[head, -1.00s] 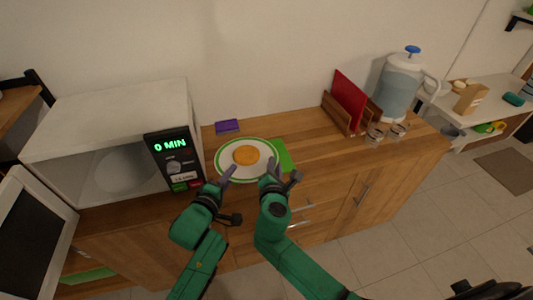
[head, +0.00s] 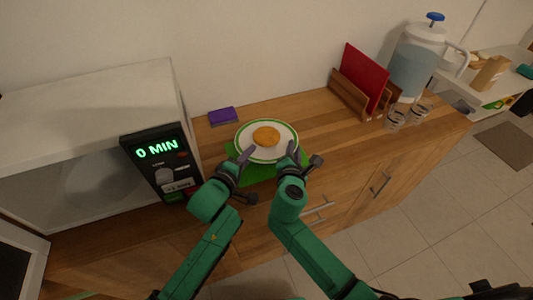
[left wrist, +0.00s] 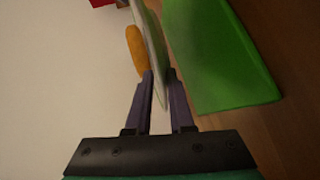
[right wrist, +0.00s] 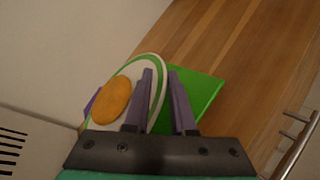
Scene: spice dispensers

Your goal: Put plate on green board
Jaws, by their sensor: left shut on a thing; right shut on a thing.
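The white plate (head: 283,150) with a green rim carries a round orange-brown food piece (head: 266,136). My left gripper (head: 246,156) is shut on the plate's near left edge, and my right gripper (head: 293,150) is shut on its near right edge. In the left wrist view the plate (left wrist: 156,50) is between the fingers, with a gap between it and the green board (left wrist: 220,60). The green board (head: 262,174) lies on the counter beneath the plate, which hides much of it. The right wrist view also shows the plate (right wrist: 153,75) between the fingers.
A microwave (head: 90,100) with its door open stands at the left. A purple sponge (head: 223,116) lies behind the plate. A wooden rack (head: 349,95) with a red board (head: 363,75), glass jars (head: 397,117) and a water jug (head: 418,60) stand right. Wooden counter is clear between.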

